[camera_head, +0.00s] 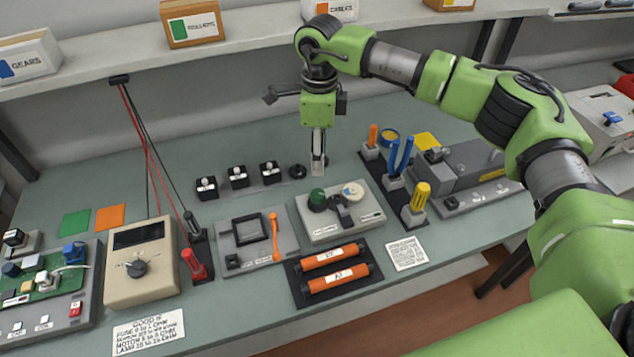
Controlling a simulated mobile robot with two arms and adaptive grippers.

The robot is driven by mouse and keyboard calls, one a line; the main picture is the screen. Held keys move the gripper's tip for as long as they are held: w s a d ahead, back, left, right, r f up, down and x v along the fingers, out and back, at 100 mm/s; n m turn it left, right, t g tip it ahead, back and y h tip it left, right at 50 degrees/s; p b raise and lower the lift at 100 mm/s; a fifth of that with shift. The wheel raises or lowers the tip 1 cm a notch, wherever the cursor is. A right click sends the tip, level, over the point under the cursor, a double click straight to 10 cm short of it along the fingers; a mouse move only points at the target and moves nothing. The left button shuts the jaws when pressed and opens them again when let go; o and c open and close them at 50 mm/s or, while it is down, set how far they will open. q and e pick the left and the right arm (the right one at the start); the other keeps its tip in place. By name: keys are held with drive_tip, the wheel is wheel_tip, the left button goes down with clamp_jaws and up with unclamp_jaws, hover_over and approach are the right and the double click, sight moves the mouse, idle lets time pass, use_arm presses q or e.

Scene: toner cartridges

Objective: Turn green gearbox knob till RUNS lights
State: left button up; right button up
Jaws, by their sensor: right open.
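The green knob (318,198) stands on the left part of a light grey gearbox unit (325,233) on the bench. A pale round knob or dial and a black part sit beside it. I cannot make out a lit RUNS lamp, as the markings are too small to read. My right gripper (318,166) points down, open and empty, above and just behind the green knob, apart from it. Its fingers show nearly edge-on. My left gripper is not in view.
Orange cylinders (333,270) lie in a black tray in front of the gearbox. A grey fixture with an orange lever (274,238) is to its left. Upright tools, including a yellow-handled one (420,195), stand to its right. Small black blocks (238,176) sit behind left.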

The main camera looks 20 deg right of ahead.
drive_tip(key=p, duration=0.2)
hover_over(319, 193)
drive_tip(key=f, duration=0.5)
drive_tip(key=shift+s+f, duration=0.2)
drive_tip(key=shift+s, duration=0.05)
drive_tip(key=f, duration=0.3)
drive_tip(key=f+p, duration=0.1)
drive_tip(key=f, duration=0.2)
drive_tip(key=shift+w, duration=0.2)
drive_tip(key=shift+f, duration=0.2)
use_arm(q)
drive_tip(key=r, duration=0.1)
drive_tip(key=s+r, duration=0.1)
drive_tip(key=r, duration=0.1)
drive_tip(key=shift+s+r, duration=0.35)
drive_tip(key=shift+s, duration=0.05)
use_arm(e)
drive_tip(key=c, duration=1.1)
